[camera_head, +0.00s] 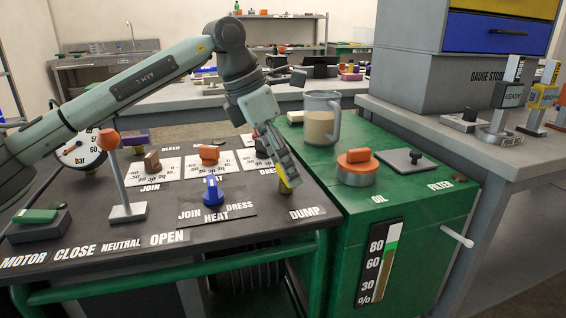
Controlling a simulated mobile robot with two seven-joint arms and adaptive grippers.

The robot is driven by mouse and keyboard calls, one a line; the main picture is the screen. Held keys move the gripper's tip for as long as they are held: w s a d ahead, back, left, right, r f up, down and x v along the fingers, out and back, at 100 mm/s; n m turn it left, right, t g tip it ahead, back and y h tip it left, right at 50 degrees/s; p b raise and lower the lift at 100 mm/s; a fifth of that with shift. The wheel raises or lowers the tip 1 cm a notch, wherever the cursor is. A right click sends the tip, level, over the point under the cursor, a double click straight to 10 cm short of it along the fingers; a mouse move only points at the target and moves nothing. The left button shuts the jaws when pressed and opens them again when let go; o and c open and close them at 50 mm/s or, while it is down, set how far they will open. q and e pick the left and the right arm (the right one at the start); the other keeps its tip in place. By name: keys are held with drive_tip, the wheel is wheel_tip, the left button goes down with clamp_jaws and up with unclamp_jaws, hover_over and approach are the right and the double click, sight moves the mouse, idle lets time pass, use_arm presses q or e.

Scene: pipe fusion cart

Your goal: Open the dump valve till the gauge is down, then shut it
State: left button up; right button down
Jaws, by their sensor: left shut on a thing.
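The dump valve (286,189) is a small brass-coloured knob on the dark panel, just above the DUMP label. My left gripper (284,176) reaches down from above and is shut on it, and its fingers hide most of the valve. How far the valve is turned cannot be told. The gauge (82,152) is a white dial marked "bar" at the panel's left, partly covered by my left arm. Its red needle shows at the left of the dial, but the exact reading is too small to tell. My right gripper is not in view.
An orange-topped lever (125,185) stands upright near NEUTRAL. A blue HEAT selector (212,190) and orange knob (208,154) sit left of my gripper. On the green cabinet are a jug (321,118) and an orange oil cap (357,166).

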use_arm(q)
drive_tip(key=o, duration=1.1)
drive_tip(key=shift+o, duration=0.2)
drive_tip(key=shift+r, duration=0.1)
drive_tip(key=v, duration=1.2)
